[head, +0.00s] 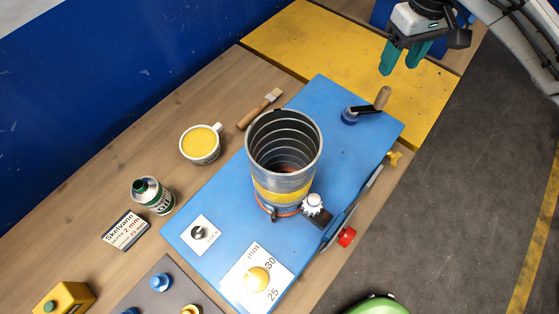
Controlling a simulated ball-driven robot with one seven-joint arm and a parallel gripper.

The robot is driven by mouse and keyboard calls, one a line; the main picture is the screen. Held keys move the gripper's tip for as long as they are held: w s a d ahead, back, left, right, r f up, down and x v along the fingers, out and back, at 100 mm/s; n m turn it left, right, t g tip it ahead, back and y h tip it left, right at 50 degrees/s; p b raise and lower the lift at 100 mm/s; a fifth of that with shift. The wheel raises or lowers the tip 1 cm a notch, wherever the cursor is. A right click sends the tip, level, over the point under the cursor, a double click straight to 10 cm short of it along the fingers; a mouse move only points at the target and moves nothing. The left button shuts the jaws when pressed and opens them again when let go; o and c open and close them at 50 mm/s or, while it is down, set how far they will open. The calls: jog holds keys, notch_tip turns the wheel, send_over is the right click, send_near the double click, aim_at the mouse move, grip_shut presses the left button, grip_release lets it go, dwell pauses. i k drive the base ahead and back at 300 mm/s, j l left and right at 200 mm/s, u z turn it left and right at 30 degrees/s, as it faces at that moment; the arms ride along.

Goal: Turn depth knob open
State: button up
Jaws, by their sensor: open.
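A round yellow knob (257,279) sits on a white plate (237,294) marked 30 and 25, at the near end of the blue board (330,100). It looks like the depth knob, though no name is readable on it. A smaller dark knob (198,232) sits on another white plate to its upper left, whose lettering is hard to read. My gripper (401,60) is at the upper right with its teal fingers apart and empty. It hangs beyond the far end of the blue board, far from both knobs.
A tall metal spiral duct (285,155) stands mid-board, with a white knob (312,203) at its foot. A crank with a wooden handle (382,97) is below my gripper. A red knob (347,236) is at the board's right edge.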

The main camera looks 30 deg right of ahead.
aim_at(346, 236)
jog(key=k+l, duration=0.25)
jog(key=k, duration=0.2)
jog(key=k+l, duration=0.25)
jog(key=k, duration=0.25)
